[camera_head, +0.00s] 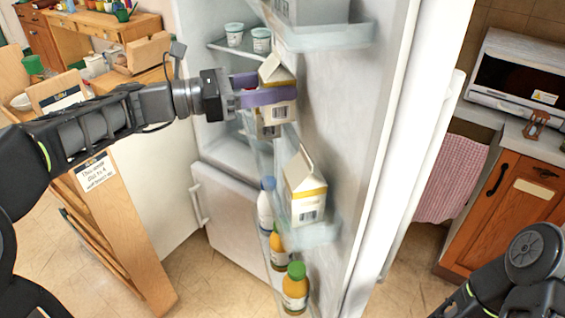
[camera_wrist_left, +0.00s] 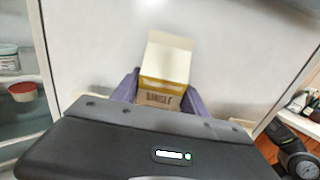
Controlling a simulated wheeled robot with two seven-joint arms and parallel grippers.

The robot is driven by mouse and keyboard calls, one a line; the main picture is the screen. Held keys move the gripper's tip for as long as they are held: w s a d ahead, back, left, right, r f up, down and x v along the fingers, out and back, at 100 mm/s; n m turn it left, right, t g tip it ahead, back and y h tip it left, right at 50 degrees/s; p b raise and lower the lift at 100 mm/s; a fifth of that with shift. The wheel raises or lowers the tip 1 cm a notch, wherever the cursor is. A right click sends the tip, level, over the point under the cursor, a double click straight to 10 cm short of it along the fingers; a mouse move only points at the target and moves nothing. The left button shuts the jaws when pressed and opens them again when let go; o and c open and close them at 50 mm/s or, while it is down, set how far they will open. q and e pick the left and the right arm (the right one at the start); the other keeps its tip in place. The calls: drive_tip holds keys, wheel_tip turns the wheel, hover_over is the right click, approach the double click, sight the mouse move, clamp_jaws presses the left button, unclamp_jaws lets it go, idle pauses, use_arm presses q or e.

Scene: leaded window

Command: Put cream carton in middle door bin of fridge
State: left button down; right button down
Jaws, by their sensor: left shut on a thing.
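My left gripper (camera_head: 266,90), with purple fingers, is shut on a cream carton (camera_head: 277,72), white with a yellow band and a gable top. The carton is upright beside the inner face of the open fridge door, below the upper door bin (camera_head: 325,38). In the left wrist view the carton (camera_wrist_left: 165,65) sits between the fingers. The middle door bin (camera_head: 318,236) is lower down and holds a similar carton (camera_head: 305,190) at its near end. My right gripper is out of view.
A white bottle (camera_head: 265,207) and green-capped juice bottles (camera_head: 295,289) stand low along the door. Small tubs (camera_head: 261,38) sit on a fridge shelf. A wooden cabinet (camera_head: 515,215) and toaster oven (camera_head: 525,75) are at right.

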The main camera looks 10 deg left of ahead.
sight(262, 111)
use_arm(q)
drive_tip(key=shift+a+r, duration=0.1)
drive_tip(key=shift+r, duration=0.2)
drive_tip(key=shift+f, duration=0.1)
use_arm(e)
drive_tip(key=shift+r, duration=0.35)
use_arm(q)
drive_tip(key=shift+f, duration=0.1)
drive_tip(key=shift+f, duration=2.4)
drive_tip(key=shift+f, duration=2.5)
drive_tip(key=shift+f, duration=0.1)
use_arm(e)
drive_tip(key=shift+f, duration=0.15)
